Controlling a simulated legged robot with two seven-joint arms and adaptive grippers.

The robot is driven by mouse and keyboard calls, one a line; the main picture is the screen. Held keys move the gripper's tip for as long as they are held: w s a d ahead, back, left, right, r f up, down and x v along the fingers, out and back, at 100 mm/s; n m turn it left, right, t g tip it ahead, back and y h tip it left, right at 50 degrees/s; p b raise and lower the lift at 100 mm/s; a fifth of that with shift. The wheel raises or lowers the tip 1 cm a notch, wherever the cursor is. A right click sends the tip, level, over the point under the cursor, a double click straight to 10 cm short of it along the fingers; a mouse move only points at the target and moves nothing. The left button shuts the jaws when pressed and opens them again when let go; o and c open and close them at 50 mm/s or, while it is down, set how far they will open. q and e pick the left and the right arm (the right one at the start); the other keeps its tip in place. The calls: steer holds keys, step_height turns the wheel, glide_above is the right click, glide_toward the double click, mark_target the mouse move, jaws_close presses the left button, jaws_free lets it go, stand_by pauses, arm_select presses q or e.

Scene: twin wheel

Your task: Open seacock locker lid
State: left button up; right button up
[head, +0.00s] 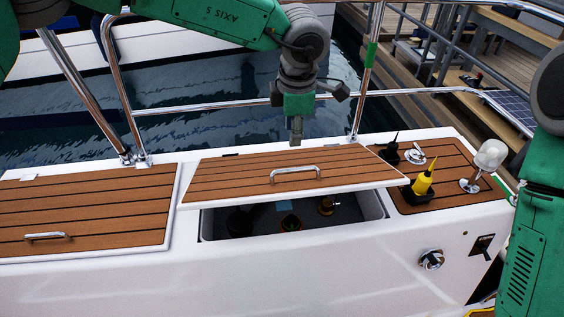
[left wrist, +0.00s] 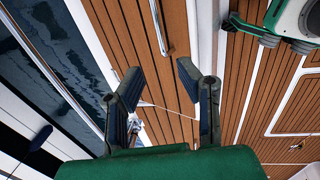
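In the head view the teak-planked locker lid (head: 240,178) is tilted, its front edge raised above the white rim. It has a chrome handle (head: 291,172). My left gripper (head: 296,138) points down at the lid's far edge, behind the handle; contact cannot be told. In the left wrist view its two fingers (left wrist: 157,72) are apart with nothing between them. A handle (left wrist: 160,25) on teak lies beyond the fingertips there. My right gripper is out of view.
A closed teak lid (head: 90,210) lies at left. Chrome rails (head: 240,103) run behind the lids, with water beyond.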

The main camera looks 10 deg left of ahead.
mark_target(288, 170)
arm_select(q)
steer(key=f, duration=0.4)
steer(key=w+f+b, duration=0.1)
steer(key=f, duration=0.3)
steer(key=w+a+f+b, duration=0.1)
steer(key=f, duration=0.3)
steer(key=shift+f, duration=0.6)
steer(key=shift+a, duration=0.15)
jaws_close()
